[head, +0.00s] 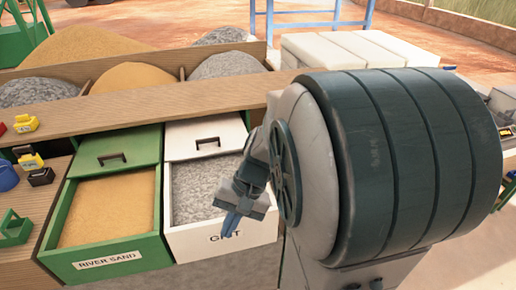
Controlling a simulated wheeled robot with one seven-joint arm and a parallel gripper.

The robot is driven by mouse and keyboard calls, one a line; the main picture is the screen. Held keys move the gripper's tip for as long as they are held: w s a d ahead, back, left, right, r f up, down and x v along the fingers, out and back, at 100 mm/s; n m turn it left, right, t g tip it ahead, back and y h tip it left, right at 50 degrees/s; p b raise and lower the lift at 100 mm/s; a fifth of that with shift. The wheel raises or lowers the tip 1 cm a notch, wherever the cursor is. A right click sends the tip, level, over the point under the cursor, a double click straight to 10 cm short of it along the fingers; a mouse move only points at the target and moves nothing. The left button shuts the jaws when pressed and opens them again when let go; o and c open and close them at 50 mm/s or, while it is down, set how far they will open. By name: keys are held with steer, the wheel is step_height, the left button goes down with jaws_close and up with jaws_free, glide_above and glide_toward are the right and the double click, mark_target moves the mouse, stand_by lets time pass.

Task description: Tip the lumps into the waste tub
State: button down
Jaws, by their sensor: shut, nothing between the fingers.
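No lumps I can pick out and no tub marked as waste show in the head view. My gripper (230,226) is shut and empty, its blue fingers pointing down. In the picture it lies over the front right of the open drawer marked GRIT (222,237), left of the spoked wheel (287,174). I cannot tell its height above the drawer. The wheel is on the side of a large dark ribbed drum (400,155). The drum hides much of the right side, and its inside is not visible.
An open green drawer of river sand (108,262) stands left of the grit drawer. Bays of sand and grit lie behind the wooden ledge (150,108). Small coloured items (27,123) sit at left. White blocks (345,50) stand behind the drum.

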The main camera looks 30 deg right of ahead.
steer(key=w+d+f+m+t+y+b, duration=0.7)
steer(key=w+d+f+m+t, duration=0.4)
steer(key=d+f+m, duration=0.35)
steer(key=s+d+f+m+t+h+b, duration=0.25)
steer(key=d+f+m+t+h, duration=0.3)
steer(key=d+m+h, duration=0.4)
steer(key=s+d+f+m+t+h+b, duration=0.2)
steer(key=s+d+f+m+t+h, duration=0.2)
steer(key=d+f+m+h, duration=0.55)
steer(key=shift+n+y, duration=0.45)
steer(key=shift+y, duration=0.35)
steer(key=x, duration=0.3)
steer(key=d+r+x, duration=0.1)
steer(key=x, duration=0.3)
steer(key=r+x, duration=0.1)
steer(key=x, duration=0.3)
steer(key=shift+s+d+p, duration=0.2)
steer(key=shift+s+p, duration=0.1)
steer(key=shift+s, duration=0.15)
steer(key=shift+r+p, duration=0.4)
steer(key=shift+r, duration=1.5)
